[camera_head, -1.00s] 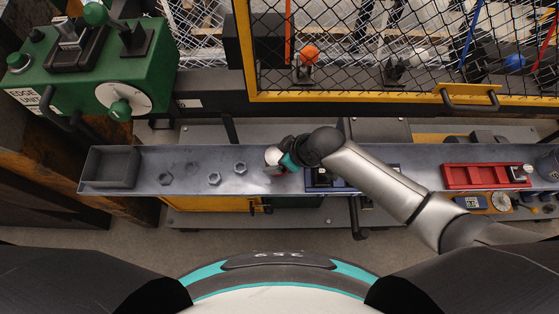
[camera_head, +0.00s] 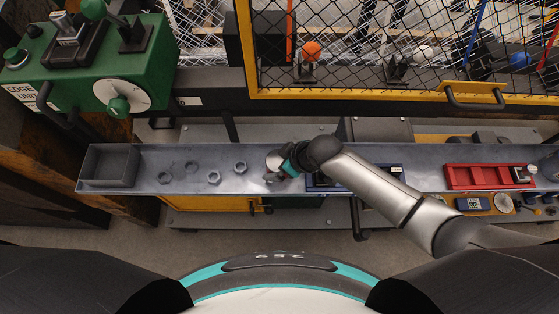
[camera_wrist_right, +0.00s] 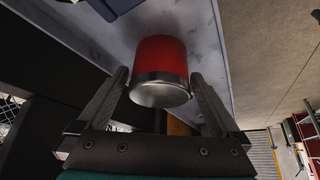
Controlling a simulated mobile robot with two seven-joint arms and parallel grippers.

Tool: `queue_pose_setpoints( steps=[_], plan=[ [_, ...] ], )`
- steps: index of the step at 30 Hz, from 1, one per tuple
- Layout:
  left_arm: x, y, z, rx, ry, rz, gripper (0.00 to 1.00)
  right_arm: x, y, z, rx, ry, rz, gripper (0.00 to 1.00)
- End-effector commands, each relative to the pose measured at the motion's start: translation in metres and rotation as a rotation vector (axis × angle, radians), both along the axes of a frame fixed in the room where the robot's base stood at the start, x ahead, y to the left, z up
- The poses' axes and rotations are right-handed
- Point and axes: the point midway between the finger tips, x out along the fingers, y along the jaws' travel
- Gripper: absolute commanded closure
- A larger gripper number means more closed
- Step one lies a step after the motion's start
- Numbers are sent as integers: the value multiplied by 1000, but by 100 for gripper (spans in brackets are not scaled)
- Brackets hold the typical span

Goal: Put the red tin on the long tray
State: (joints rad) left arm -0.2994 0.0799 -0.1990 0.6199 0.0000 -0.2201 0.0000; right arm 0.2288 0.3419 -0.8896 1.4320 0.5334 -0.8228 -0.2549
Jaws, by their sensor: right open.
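The red tin (camera_wrist_right: 160,60) has a silver end facing the right wrist camera. In the head view its pale round top (camera_head: 273,160) shows on the grey metal bench, left of my right gripper (camera_head: 280,166). In the wrist view my right gripper (camera_wrist_right: 158,82) is open, with one finger on each side of the tin; I cannot tell whether either finger touches it. A long red tray (camera_head: 482,177) with compartments lies at the right of the bench; I cannot tell if it is the long tray. My left gripper is not in view.
A grey bin (camera_head: 109,167) stands at the bench's left end, with several nuts (camera_head: 214,177) beside it. A blue tray (camera_head: 330,184) is partly hidden under my right arm. A yellow-framed mesh guard (camera_head: 400,97) rises behind the bench.

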Motion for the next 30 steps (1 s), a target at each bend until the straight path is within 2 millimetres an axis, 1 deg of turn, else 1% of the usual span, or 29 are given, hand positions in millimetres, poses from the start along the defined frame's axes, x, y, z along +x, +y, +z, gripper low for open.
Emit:
queue_pose_setpoints(
  steps=[5,8,21,27,30],
  plan=[
    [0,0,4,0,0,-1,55,0,-1,6,0,0,0,0],
    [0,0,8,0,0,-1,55,-3,-5,15,0,-1,0,0],
    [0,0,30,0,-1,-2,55,-25,-36,80,0,0,1,0],
    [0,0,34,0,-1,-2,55,-31,-46,101,0,0,-1,0],
    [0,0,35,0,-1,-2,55,-33,-48,106,0,-1,0,0]
  ],
)
